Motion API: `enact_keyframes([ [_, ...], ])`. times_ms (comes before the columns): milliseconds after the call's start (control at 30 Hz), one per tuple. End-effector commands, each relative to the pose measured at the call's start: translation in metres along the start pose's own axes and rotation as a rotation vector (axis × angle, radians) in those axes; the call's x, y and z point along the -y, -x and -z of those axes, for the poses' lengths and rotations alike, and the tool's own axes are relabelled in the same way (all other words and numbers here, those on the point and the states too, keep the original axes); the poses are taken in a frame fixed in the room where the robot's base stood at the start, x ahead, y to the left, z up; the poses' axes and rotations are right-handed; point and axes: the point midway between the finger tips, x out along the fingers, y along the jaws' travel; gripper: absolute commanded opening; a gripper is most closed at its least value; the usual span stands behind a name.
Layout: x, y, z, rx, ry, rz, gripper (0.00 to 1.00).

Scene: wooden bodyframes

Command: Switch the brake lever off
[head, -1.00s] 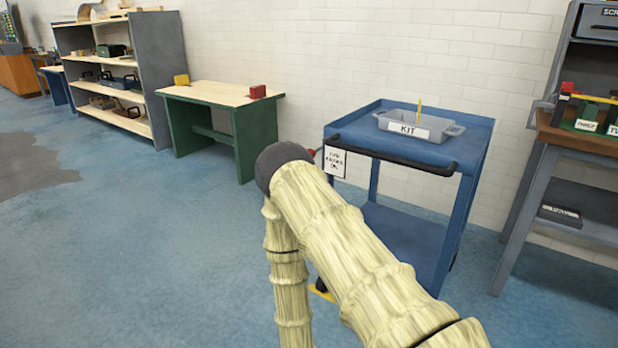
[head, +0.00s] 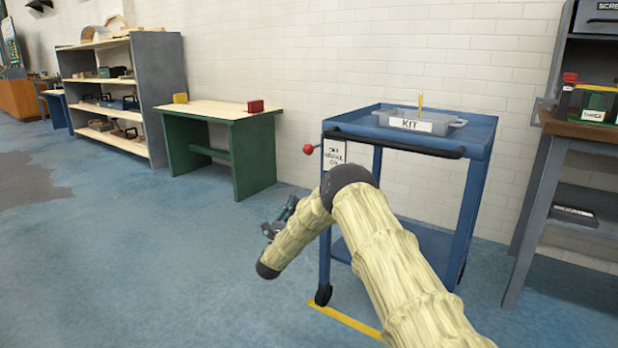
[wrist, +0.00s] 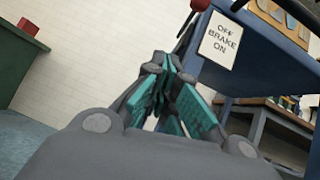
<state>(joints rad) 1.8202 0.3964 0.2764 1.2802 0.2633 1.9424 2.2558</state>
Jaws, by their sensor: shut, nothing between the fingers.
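The brake lever has a red ball knob (head: 308,149) on a short dark rod, at the left side of the blue cart (head: 400,150). Beside it hangs a white sign (head: 334,155); in the wrist view the sign (wrist: 221,40) reads OFF, BRAKE, ON from top to bottom. In the wrist view the lever's red knob (wrist: 200,5) is at the top edge, partly cut off, with its rod running down behind my fingertips. My gripper (head: 288,208) is low, left of the cart and below the lever. In the wrist view my gripper (wrist: 166,68) is shut and empty. I cannot tell whether it touches the rod.
A grey KIT tray (head: 418,120) stands on the cart's top. A green workbench (head: 225,130) with a red block is at left, and a grey-legged bench (head: 560,150) at right. Yellow tape (head: 345,320) marks the floor by the cart. The floor left of the cart is clear.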

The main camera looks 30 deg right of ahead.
Motion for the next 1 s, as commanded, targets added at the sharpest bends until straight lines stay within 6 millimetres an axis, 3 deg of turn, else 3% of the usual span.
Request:
enact_keyframes([
  [200, 0.019, -0.026, -0.002, 0.053, -0.127, 0.120, 0.00],
  [667, 0.023, -0.057, -0.004, 0.057, -0.135, 0.125, 0.00],
  [1000, 0.029, -0.105, -0.005, 0.058, -0.134, 0.126, 0.00],
])
